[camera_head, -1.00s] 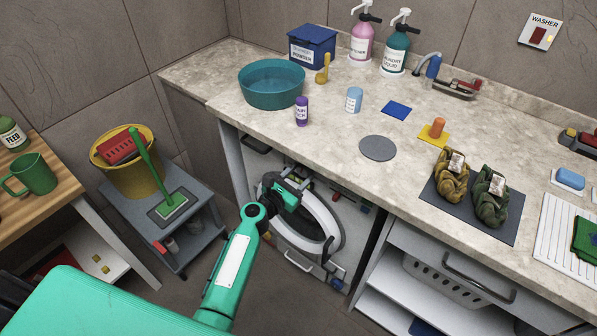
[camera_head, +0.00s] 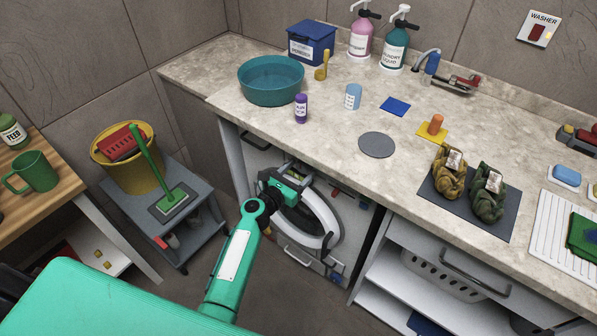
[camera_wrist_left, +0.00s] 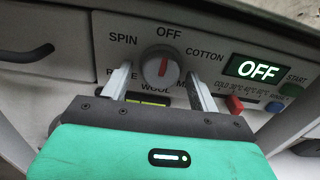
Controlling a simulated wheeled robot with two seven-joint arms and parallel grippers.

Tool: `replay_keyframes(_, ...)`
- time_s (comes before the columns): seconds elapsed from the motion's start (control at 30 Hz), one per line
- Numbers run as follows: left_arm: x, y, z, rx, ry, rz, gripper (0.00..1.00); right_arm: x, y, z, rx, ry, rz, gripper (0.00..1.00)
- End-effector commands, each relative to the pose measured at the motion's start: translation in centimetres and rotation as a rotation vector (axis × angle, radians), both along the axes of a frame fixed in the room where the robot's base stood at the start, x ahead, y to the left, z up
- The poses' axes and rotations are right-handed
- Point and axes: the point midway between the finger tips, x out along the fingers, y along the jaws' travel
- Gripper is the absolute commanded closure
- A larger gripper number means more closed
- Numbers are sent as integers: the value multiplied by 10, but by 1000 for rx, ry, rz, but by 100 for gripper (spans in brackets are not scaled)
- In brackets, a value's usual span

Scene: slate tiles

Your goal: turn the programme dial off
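The programme dial (camera_wrist_left: 162,68) is a round grey knob on the washer's front panel. Its red mark points up toward the OFF label (camera_wrist_left: 167,33). The panel display (camera_wrist_left: 258,70) reads OFF in bright letters. My left gripper (camera_wrist_left: 160,82) is open, one finger on each side of the dial's lower part; I cannot tell whether they touch it. In the head view my left gripper (camera_head: 290,172) is at the top of the washer (camera_head: 330,263), under the counter edge, and the dial is hidden there. My right gripper is not in view.
Beside the dial are a red slider (camera_wrist_left: 235,104), a blue button (camera_wrist_left: 273,107) and a green START button (camera_wrist_left: 291,90). The worktop (camera_head: 230,115) overhangs the washer closely. The round door (camera_head: 325,235) is below my gripper. A grey trolley (camera_head: 190,235) stands to the left.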

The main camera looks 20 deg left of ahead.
Motion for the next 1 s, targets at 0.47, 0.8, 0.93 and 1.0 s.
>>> replay_keyframes(0.47, -11, 4, -1, 2, 0, 0, 33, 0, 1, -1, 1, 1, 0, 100)
replay_keyframes(0.8, -73, 26, -2, 3, 1, 0, 33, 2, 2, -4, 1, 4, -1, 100)
replay_keyframes(0.93, -97, 35, -2, 4, 1, 0, 33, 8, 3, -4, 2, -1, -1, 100)
replay_keyframes(1.0, -107, 38, -2, 3, 1, 0, 33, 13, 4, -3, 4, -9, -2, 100)
